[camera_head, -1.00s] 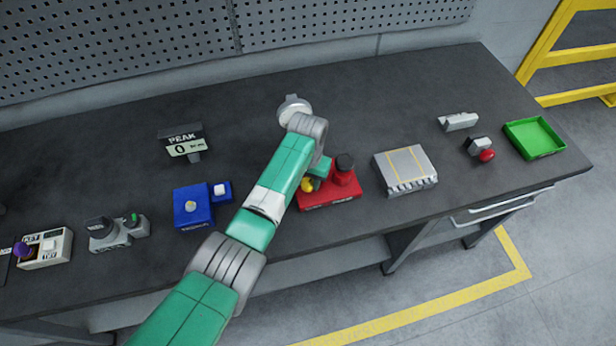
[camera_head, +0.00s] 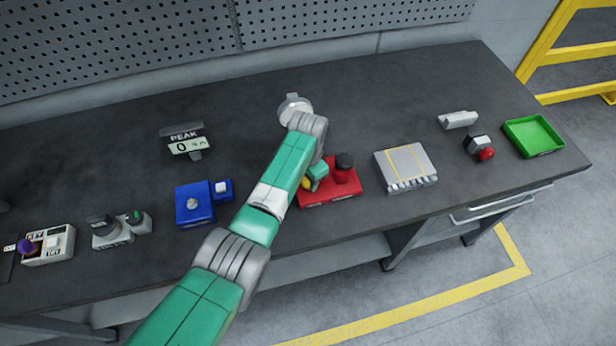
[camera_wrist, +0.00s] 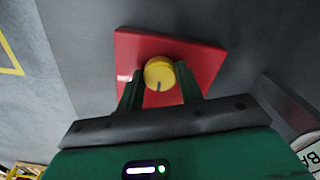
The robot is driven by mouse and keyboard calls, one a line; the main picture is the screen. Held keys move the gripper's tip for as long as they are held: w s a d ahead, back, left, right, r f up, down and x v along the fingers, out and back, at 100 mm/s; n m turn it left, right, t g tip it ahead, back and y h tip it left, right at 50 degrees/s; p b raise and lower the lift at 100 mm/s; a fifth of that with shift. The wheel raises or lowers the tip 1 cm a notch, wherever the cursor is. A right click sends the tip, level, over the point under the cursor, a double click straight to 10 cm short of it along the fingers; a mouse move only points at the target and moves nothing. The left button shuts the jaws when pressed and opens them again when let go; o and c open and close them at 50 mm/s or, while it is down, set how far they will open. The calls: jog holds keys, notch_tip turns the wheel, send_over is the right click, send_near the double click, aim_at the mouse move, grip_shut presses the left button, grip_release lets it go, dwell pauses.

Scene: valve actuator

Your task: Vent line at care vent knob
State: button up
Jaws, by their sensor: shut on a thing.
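The red box (camera_head: 318,198) sits on the bench and carries a yellow knob (camera_head: 306,183), mostly hidden behind my arm in the head view. A dark knob (camera_head: 344,162) stands on its right part. In the wrist view my gripper (camera_wrist: 160,88) is shut on the yellow knob (camera_wrist: 159,70), with one green finger on each side. The knob has a dark mark near its lower edge. The red box (camera_wrist: 195,58) fills the area around it. I cannot read any "care vent" label in these frames.
A blue box (camera_head: 193,204) stands to the left, and a grey box (camera_head: 406,167) to the right. A display (camera_head: 186,142) reading PEAK 0 stands behind. A green tray (camera_head: 533,136) and a red-tipped device (camera_head: 480,147) are at the far right. The bench behind the red box is mostly clear.

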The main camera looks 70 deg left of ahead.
jog(key=shift+r, duration=0.1)
dwell(0.3)
jog(key=o, duration=1)
notch_tip(320, 180, up, 8)
jog(key=shift+f+p, duration=0.15)
jog(key=shift+p, duration=0.7)
